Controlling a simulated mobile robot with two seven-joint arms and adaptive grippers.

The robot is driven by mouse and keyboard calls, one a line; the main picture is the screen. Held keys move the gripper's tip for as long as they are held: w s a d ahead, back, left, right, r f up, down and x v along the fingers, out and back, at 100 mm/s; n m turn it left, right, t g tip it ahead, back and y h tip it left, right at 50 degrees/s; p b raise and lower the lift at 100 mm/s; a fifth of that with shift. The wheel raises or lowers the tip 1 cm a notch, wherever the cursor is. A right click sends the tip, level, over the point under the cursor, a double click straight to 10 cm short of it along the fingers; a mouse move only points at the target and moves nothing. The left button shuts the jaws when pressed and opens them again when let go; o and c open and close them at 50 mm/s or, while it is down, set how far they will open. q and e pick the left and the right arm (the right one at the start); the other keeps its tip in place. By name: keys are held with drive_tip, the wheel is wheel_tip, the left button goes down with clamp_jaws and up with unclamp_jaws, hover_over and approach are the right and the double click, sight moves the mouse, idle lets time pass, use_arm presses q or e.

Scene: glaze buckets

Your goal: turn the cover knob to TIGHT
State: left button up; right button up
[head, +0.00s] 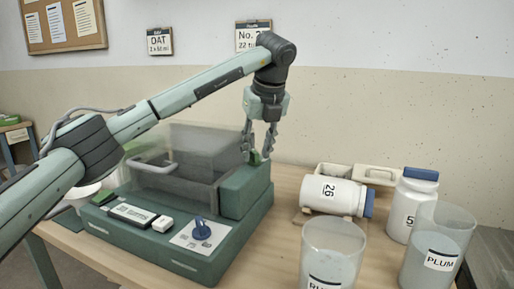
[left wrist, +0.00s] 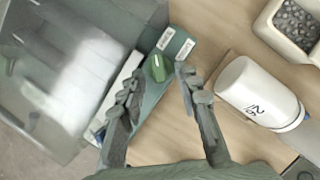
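The cover knob is a small green knob with a pale pointer line. In the left wrist view the cover knob (left wrist: 156,67) sits on a green housing beside two small white labels (left wrist: 165,38), too small to read. In the head view the knob (head: 255,159) is partly hidden by the fingers. My left gripper (head: 258,150) points down over the box's right-hand housing (head: 246,192). Its fingers are open in the left wrist view (left wrist: 160,72), one on each side of the knob, with gaps showing. I cannot tell its height above the knob. My right gripper is not in view.
A clear cover (head: 190,150) stands left of the housing. A blue dial knob (head: 203,230) is at the box's front. To the right are a lying white jar (head: 330,194), an upright jar (head: 402,210), two translucent buckets (head: 332,240) (head: 436,240) and a cream tray (head: 378,174).

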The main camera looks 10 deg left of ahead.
use_arm(q)
clamp_jaws()
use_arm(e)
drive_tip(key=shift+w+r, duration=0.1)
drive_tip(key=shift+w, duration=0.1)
